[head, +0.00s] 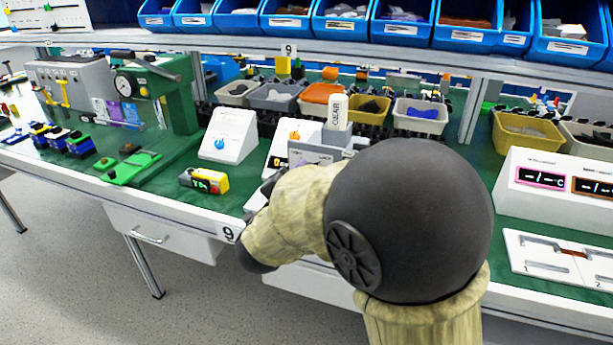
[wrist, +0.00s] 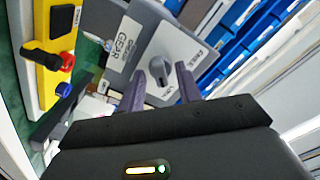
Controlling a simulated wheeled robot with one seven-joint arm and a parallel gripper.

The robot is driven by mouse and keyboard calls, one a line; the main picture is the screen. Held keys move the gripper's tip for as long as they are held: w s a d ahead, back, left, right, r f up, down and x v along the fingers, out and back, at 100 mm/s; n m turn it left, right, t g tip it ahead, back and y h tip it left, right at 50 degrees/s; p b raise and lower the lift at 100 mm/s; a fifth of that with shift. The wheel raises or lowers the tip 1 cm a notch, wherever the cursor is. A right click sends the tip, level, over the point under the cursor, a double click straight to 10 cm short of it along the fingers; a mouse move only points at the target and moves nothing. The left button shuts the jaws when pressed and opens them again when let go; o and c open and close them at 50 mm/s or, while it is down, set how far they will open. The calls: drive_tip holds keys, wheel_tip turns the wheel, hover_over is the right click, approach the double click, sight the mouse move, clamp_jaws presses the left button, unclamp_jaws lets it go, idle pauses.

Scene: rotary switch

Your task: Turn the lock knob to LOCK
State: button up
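The lock knob (wrist: 158,72) is a small grey rotary knob on a pale panel (wrist: 180,48) with printed labels, too small to read surely. The panel belongs to a grey box whose white label reads GEAR (wrist: 123,42). My gripper (wrist: 158,86) is open, with a finger showing on either side of the knob. I cannot tell whether they touch it. My arm hides the gripper and knob in the head view.
A yellow control unit (wrist: 62,48) with black, red and blue parts is at left in the wrist view. White slanted stands with dials (head: 230,135) and a green press (head: 165,95) are to the left. Parts bins (head: 420,118) line the back. White meters (head: 550,195) stand at right.

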drive_tip(key=p+v, duration=0.1)
drive_tip(key=v, duration=1.6)
drive_tip(key=shift+s, duration=0.2)
drive_tip(key=shift+r, duration=0.1)
drive_tip(key=w+d+f+n+g+y, duration=0.45)
drive_tip(key=w+f+n+y, duration=0.35)
drive_tip(key=w, duration=0.2)
drive_tip(key=s+d+f+n+g+h, duration=0.1)
drive_tip(key=s+d+f+n+g, duration=0.2)
drive_tip(key=s+d+f+g, duration=0.4)
drive_tip(key=s+d+f+n+g+h, duration=0.1)
drive_tip(key=s+d+f+n+g, duration=0.15)
drive_tip(key=s+d, duration=0.55)
wheel_tip(320, 180, up, 29)
drive_tip(key=w+d+p, duration=0.1)
drive_tip(key=w+p, duration=0.1)
drive_tip(key=p, duration=2.7)
drive_tip(key=shift+w+d+f, duration=0.2)
drive_tip(key=shift+w+d, duration=0.05)
drive_tip(key=shift+w, duration=0.05)
